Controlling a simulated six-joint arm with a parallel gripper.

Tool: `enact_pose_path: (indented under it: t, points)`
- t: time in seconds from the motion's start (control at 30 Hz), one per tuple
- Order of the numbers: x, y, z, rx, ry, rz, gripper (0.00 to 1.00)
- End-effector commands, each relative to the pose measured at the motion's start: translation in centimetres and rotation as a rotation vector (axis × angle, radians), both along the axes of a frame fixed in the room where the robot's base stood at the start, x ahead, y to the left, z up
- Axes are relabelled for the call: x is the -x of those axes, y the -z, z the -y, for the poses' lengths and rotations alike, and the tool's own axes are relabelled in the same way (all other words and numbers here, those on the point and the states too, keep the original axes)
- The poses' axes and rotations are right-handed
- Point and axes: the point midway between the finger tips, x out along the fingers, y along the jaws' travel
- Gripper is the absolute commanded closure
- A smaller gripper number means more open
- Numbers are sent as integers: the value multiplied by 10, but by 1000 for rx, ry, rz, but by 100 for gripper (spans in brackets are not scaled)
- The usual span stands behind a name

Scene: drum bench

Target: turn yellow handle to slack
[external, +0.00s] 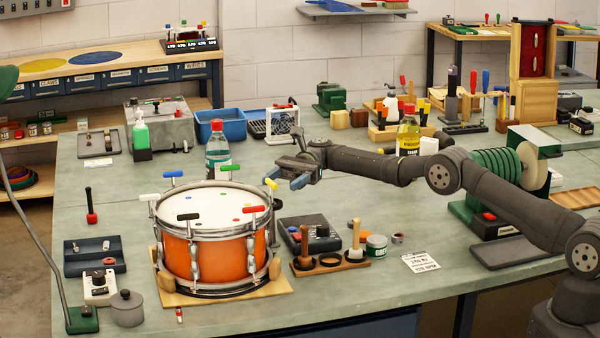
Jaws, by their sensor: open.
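An orange drum (207,251) with a white head and chrome rims stands on a wooden board at the left front of the bench. Several T-shaped handles with coloured grips stand around its rim. The yellow handle (271,184) is at the drum's right rear edge and looks tilted in this view. My gripper (283,174) is open, close to the yellow handle and just above or behind it. I cannot tell whether the fingers touch or surround the handle. The blue (172,174), green (230,168), white (149,197), black (188,217) and red (254,209) handles are also in view.
A clear bottle with a red cap (218,158) stands behind the drum. A dark device (308,235) and a wooden rack (330,265) stand to its right. A green cylindrical machine (490,185) is under my arm's side. Bare bench top lies at centre right.

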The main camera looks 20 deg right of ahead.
Motion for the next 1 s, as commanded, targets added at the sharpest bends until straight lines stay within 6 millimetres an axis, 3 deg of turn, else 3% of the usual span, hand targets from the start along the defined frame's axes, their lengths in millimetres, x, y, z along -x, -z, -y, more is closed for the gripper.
enact_pose_path:
  t: [0.47,0.57,0.63,1.0]
  points:
    - [-12,0,12,0,-2,0,41]
    - [-12,-1,12,1,0,0,31]
    - [-14,-4,12,5,11,2,31]
    - [-29,-55,29,122,255,42,31]
